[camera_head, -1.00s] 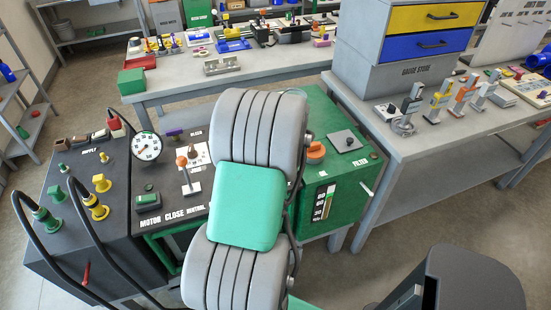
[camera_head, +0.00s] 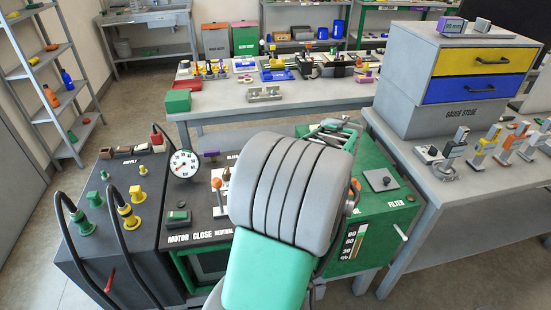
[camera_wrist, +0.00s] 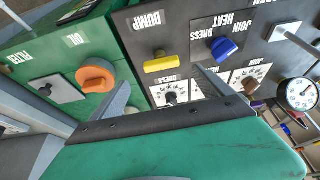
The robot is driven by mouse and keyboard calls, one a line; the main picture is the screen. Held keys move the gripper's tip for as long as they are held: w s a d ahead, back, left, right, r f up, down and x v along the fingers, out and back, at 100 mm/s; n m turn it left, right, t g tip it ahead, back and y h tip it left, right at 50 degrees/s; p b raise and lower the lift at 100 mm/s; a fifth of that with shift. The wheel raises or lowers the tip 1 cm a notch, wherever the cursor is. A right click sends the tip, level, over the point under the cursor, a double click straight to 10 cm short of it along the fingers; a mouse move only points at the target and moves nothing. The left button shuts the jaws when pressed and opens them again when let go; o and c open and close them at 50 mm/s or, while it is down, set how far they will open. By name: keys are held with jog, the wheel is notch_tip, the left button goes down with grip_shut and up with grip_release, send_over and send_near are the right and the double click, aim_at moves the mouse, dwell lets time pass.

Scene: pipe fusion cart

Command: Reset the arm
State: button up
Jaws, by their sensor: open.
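My gripper (camera_wrist: 163,92) shows in the wrist view with its two grey fingers spread apart and nothing between them. It faces the cart's panel, near a yellow DUMP handle (camera_wrist: 166,64) and an orange knob (camera_wrist: 96,76) marked OIL. A blue knob (camera_wrist: 225,48) is right of the yellow handle. In the head view my grey and green arm covers the middle of the cart (camera_head: 190,235), and I cannot make out the fingers there. The cart's gauge (camera_head: 184,163) and orange-topped lever (camera_head: 217,193) stand left of my arm.
The supply box (camera_head: 100,250) with looping black hoses is at the left. A gauge store (camera_head: 440,95) with yellow and blue drawers stands on the right bench, beside several small gauges. A work table (camera_head: 330,100) is behind the cart. Open floor shows at the left.

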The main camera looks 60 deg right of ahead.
jog(key=s+a+f+m, duration=0.1)
jog(key=a, duration=0.1)
jog(key=s+a+f+m+g+y, duration=0.1)
jog(key=f, duration=0.1)
jog(key=s+a+f+m, duration=0.1)
jog(key=a, duration=0.1)
jog(key=shift+s+a+f+m+y, duration=0.2)
jog(key=shift+s+a+m+y, duration=0.1)
jog(key=shift+a+y, duration=0.1)
jog(key=s+a+f+m+g+y, duration=0.1)
jog(key=s+a+m, duration=0.1)
jog(key=a, duration=0.4)
jog(key=w+a+r+n, duration=0.3)
jog(key=w+a+n, duration=0.2)
jog(key=a, duration=0.6)
jog(key=w+a+r+n+t, duration=0.1)
jog(key=w+a+r+n, duration=0.2)
jog(key=w+a, duration=0.4)
jog(key=w+a+r+n+t, duration=0.1)
jog(key=w+a+r+n, duration=0.3)
jog(key=a, duration=1.2)
jog(key=w+n, duration=0.2)
jog(key=shift+w+a+n, duration=0.2)
jog(key=shift+a+n, duration=0.1)
jog(key=shift+a, duration=0.05)
jog(key=shift+w+r, duration=0.1)
